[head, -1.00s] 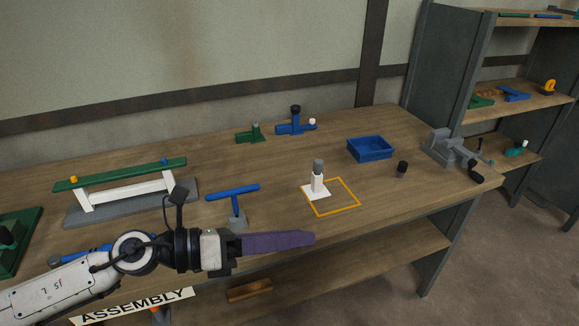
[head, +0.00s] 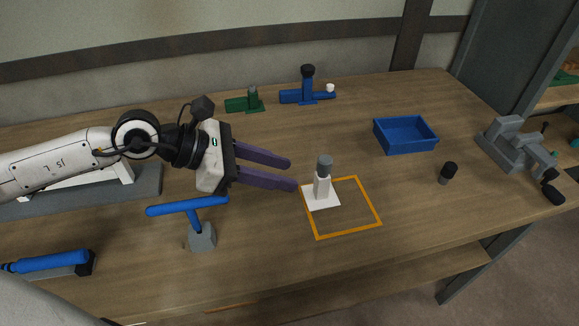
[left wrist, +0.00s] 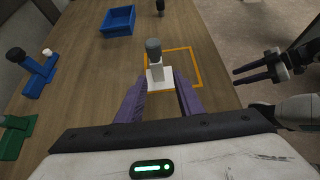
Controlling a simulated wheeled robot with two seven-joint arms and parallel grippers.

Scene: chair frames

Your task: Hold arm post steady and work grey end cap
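The arm post (head: 321,188) is a short white upright on a white square plate (head: 314,201), with the grey end cap (head: 324,163) on its top. It stands at the left edge of an orange outlined square. My left gripper (head: 293,175) is open, its purple fingers pointing at the post from the left, tips just short of it. In the left wrist view the post (left wrist: 156,72) and cap (left wrist: 153,48) show ahead, between the fingertips. My right gripper (left wrist: 240,75) shows at the right of that view, with dark fingers apart and nothing between them; it is out of the head view.
A blue tray (head: 405,134), a dark-topped cylinder (head: 447,173) and a grey vise (head: 518,146) are to the right. A blue T-shaped piece (head: 190,207) stands in front of my left arm. Green (head: 244,104) and blue (head: 307,94) fixtures stand behind. The orange square (head: 349,234) is mostly clear.

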